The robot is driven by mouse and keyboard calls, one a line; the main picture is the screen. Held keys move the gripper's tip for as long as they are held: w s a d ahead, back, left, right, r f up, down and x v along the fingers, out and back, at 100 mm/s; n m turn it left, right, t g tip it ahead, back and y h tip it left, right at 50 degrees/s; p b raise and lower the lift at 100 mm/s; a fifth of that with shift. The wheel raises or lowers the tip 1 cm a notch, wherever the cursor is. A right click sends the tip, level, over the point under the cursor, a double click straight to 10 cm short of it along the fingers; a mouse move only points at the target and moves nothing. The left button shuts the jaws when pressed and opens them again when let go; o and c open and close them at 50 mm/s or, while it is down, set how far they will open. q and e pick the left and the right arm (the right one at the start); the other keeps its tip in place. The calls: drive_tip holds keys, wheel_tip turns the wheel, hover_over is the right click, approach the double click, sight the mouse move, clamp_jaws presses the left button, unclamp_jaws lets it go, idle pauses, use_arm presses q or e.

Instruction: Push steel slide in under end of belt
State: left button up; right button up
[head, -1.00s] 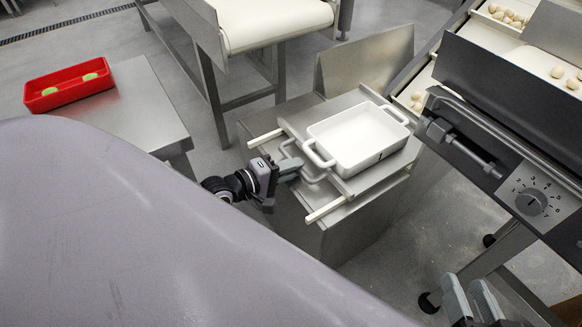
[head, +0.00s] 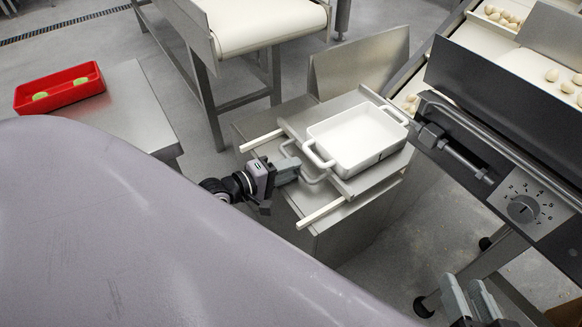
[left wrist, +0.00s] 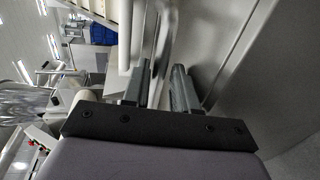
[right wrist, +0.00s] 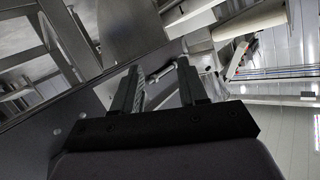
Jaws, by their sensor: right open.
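The steel slide (head: 344,188) is a flat plate lying across two pale rails (head: 321,214) on a steel stand. A white two-handled dish (head: 357,138) sits upright on it. My left gripper (head: 290,169) is at the slide's looped handle (head: 316,177), on the side away from the belt. The belt (head: 461,62), carrying pale filled pasta, slopes down to an end by the dish's far right corner. My right gripper (head: 470,300) is open and empty at the bottom right.
A dark guard with a steel bar and dial (head: 523,208) stands close right of the dish. An upright steel plate (head: 358,64) rises behind the slide. A red tray (head: 60,88) sits on a side table at left. Another white belt (head: 262,22) is at the back.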

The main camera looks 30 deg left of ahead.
use_arm(q)
drive_tip(key=p+v, duration=0.2)
drive_tip(key=v, duration=0.4)
drive_tip(key=shift+s+a, duration=0.15)
drive_tip(key=shift+s, duration=0.15)
clamp_jaws()
drive_tip(key=n, duration=3.6)
approach(337, 183)
drive_tip(key=shift+g, duration=0.5)
drive_tip(key=x, duration=0.2)
drive_tip(key=p+x, duration=0.1)
drive_tip(key=x, duration=0.2)
drive_tip(key=shift+a+r, duration=0.1)
drive_tip(key=shift+r, duration=0.15)
drive_tip(key=shift+w+d, duration=0.3)
drive_tip(key=shift+w, duration=0.5)
